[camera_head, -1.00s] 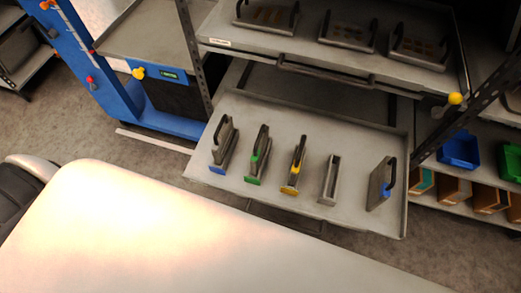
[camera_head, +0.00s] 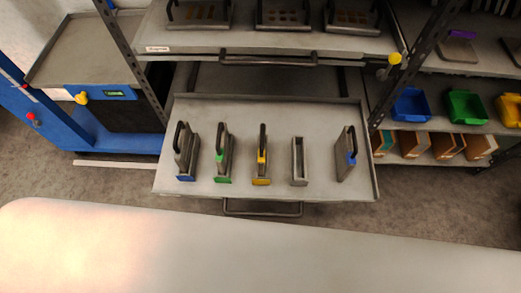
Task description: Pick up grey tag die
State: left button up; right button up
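No die with a clearly grey tag can be made out. A grey, slot-like holder (camera_head: 299,163) stands on the pulled-out drawer tray (camera_head: 340,190) and looks empty. To its right a grey die with a black handle and a small blue tag (camera_head: 346,156) stands tilted, apart from any holder. To its left stand dies with black handles in holders marked blue (camera_head: 186,156), green (camera_head: 223,156) and yellow (camera_head: 262,158). Neither of my grippers is in view.
An upper shelf (camera_head: 180,41) above the drawer carries three flat dies with handles. Blue (camera_head: 411,106), green (camera_head: 466,107) and yellow bins stand on a shelf at right. Dark uprights flank the drawer. The tray's back strip is clear.

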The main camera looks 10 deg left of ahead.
aim_at(183, 150)
jog(key=u, duration=1.1)
